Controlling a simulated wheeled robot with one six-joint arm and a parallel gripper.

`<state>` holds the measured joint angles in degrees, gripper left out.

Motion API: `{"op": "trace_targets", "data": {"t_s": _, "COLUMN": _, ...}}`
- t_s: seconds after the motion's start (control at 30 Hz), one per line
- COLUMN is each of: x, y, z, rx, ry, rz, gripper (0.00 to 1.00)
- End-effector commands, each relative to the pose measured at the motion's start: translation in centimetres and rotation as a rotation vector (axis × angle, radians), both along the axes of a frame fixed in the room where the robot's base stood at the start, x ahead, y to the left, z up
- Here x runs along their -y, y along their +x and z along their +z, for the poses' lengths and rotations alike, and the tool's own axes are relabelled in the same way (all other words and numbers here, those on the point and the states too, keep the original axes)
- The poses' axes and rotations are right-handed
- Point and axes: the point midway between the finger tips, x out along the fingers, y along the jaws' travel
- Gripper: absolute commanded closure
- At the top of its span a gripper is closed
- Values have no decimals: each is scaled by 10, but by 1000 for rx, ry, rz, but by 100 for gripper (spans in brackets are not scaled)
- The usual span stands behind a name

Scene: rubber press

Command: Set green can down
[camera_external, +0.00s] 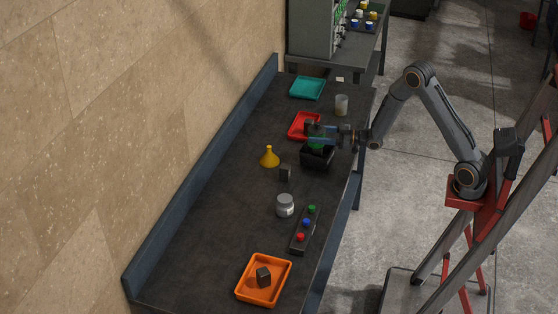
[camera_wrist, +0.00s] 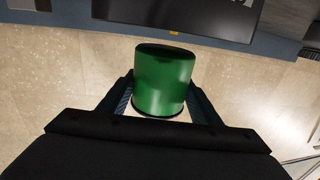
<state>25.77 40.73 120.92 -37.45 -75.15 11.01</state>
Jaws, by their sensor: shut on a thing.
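A green can (camera_wrist: 160,82) is between the two fingers of my gripper (camera_wrist: 160,105) in the wrist view. My gripper is shut on its sides. In the external view my gripper (camera_external: 328,138) is at the end of the outstretched arm, over the right part of the dark workbench (camera_external: 220,200). It is near a black open box (camera_external: 317,160) and a red tray (camera_external: 304,125). The can shows there only as a small dark and green shape (camera_external: 317,147) by the box; I cannot tell its exact height above the bench.
A teal tray (camera_external: 307,87), a grey cup (camera_external: 341,104), a yellow funnel (camera_external: 269,157), a small dark block (camera_external: 285,173), a grey jar (camera_external: 285,205) and a button panel (camera_external: 304,230) stand around. An orange tray (camera_external: 256,300) holds a dark block (camera_external: 263,277). The bench's left strip is clear.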

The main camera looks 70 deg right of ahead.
Motion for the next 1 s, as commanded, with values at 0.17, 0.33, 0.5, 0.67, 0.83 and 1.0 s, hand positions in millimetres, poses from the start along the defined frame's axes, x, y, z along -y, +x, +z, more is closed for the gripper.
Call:
{"op": "trace_targets", "data": {"t_s": 0.17, "x": -66, "y": -7, "z": -7, "rx": -1, "ry": 1, "rz": -27, "gripper": 71}}
{"op": "trace_targets", "data": {"t_s": 0.33, "x": -112, "y": -20, "z": -15, "rx": -3, "ry": -1, "rz": -60, "gripper": 71}}
{"op": "trace_targets", "data": {"t_s": 0.5, "x": -149, "y": -24, "z": -47, "rx": -3, "ry": -1, "rz": -104, "gripper": 71}}
{"op": "trace_targets", "data": {"t_s": 0.67, "x": -163, "y": -26, "z": -68, "rx": 0, "ry": -1, "rz": -146, "gripper": 71}}
{"op": "trace_targets", "data": {"t_s": 0.83, "x": -163, "y": -23, "z": -78, "rx": 2, "ry": -1, "rz": -175, "gripper": 71}}
{"op": "trace_targets", "data": {"t_s": 1.0, "x": -163, "y": -22, "z": -78, "rx": 3, "ry": -1, "rz": -180, "gripper": 71}}
